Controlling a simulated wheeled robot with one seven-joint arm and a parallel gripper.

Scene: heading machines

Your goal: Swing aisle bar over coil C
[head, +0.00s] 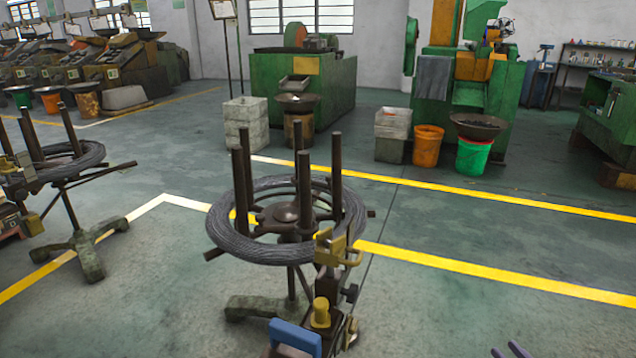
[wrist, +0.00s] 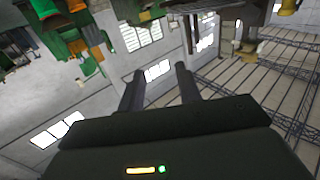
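A coil of dark wire (head: 232,245) lies on a stand with several upright dark posts, in the middle of the head view. Another wire coil (head: 88,157) on a similar stand is at the left. No label shows which is coil C. In front of the middle coil stand a brass-coloured clamp piece (head: 338,248), a yellow knob (head: 321,312) and a blue block (head: 294,335). I cannot tell which part is the aisle bar. My gripper (head: 508,351) shows only its fingertips at the bottom edge, right of the coil. In the wrist view my gripper (wrist: 160,85) is open and empty.
Green machines (head: 325,85) stand along the back wall, with an orange bucket (head: 428,146) and a green bucket (head: 473,156) before one. Yellow floor lines (head: 450,262) run behind the middle stand. The floor right of the coil is clear.

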